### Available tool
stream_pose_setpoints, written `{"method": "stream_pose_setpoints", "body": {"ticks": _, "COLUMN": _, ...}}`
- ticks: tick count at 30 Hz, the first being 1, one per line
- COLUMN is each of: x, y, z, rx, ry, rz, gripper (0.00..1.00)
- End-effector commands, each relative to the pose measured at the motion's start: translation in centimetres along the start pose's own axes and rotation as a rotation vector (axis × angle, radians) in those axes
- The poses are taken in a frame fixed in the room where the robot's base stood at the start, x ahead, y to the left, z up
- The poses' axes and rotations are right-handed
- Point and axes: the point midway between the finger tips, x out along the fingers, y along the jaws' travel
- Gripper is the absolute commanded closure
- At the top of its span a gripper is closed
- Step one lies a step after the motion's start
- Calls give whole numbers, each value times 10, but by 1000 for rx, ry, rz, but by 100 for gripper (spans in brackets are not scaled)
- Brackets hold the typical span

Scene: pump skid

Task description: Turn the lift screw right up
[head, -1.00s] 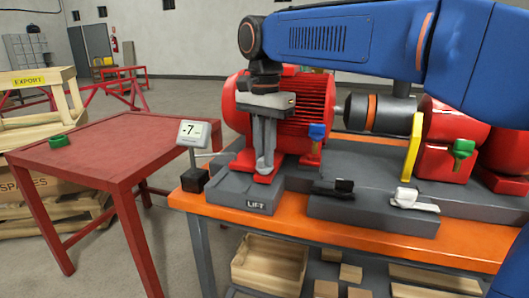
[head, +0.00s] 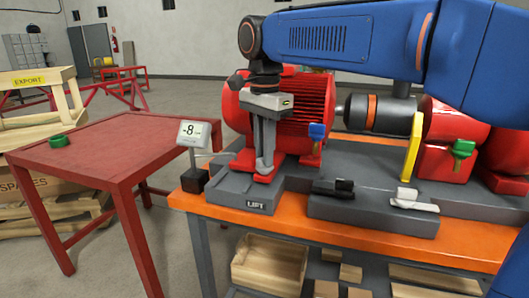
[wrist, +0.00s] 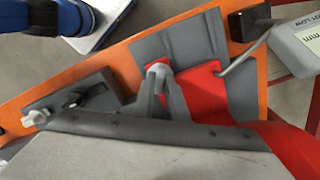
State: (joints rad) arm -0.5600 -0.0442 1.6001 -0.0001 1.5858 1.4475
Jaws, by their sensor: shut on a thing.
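The lift screw (head: 264,172) stands at the front foot of the red motor (head: 300,112), above the grey block marked LIFT (head: 232,198). In the head view, my gripper (head: 265,160) points straight down with its long grey fingers shut on the screw's top. The fingers hide most of the screw. In the wrist view, the screw's round grey head (wrist: 158,69) shows at the tips of my gripper (wrist: 160,80), beside the red motor foot (wrist: 188,88).
A red table (head: 110,145) with a green ring (head: 60,140) stands at left. A yellow guard (head: 413,145) stands further right. A wooden crate (head: 268,265) sits below.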

Motion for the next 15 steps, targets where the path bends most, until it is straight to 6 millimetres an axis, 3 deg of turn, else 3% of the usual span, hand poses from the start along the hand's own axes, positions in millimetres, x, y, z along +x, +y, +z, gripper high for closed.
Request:
{"method": "stream_pose_setpoints", "body": {"ticks": 1, "x": -1, "y": 0, "z": 0, "rx": 1, "ry": 1, "rz": -2, "gripper": 80}}
{"method": "stream_pose_setpoints", "body": {"ticks": 3, "x": -1, "y": 0, "z": 0, "rx": 1, "ry": 1, "rz": -2, "gripper": 69}}
{"method": "stream_pose_setpoints", "body": {"ticks": 15, "x": -7, "y": -1, "z": 0, "rx": 0, "ry": 0, "rz": -2, "gripper": 69}}
